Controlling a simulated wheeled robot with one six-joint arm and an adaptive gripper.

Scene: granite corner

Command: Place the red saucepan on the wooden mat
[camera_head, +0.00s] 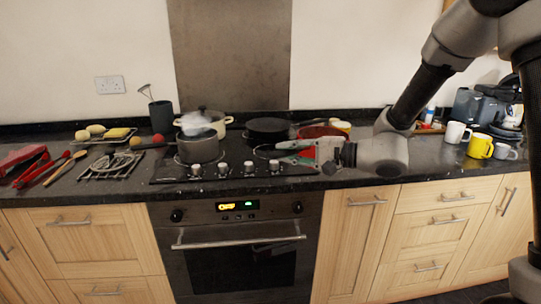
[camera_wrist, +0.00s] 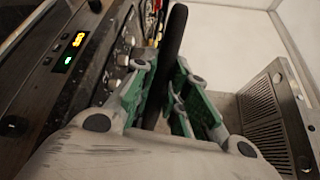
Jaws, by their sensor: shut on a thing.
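The red saucepan (camera_head: 322,131) is at the right rear of the hob, partly hidden behind my gripper and arm. In the wrist view, my gripper (camera_wrist: 163,78) is shut on a long dark handle (camera_wrist: 173,45), which appears to be the saucepan's. The pan's body does not show clearly there. Whether the pan touches the hob is hidden. I cannot make out the wooden mat in either view.
A grey pot (camera_head: 199,148) and a cream pot (camera_head: 213,119) stand on the hob's left. A black frying pan (camera_head: 268,127) is at the back. A trivet (camera_head: 110,165) and red-handled tools (camera_head: 38,172) lie left. Yellow (camera_head: 480,147) and white mugs (camera_head: 456,132) stand right.

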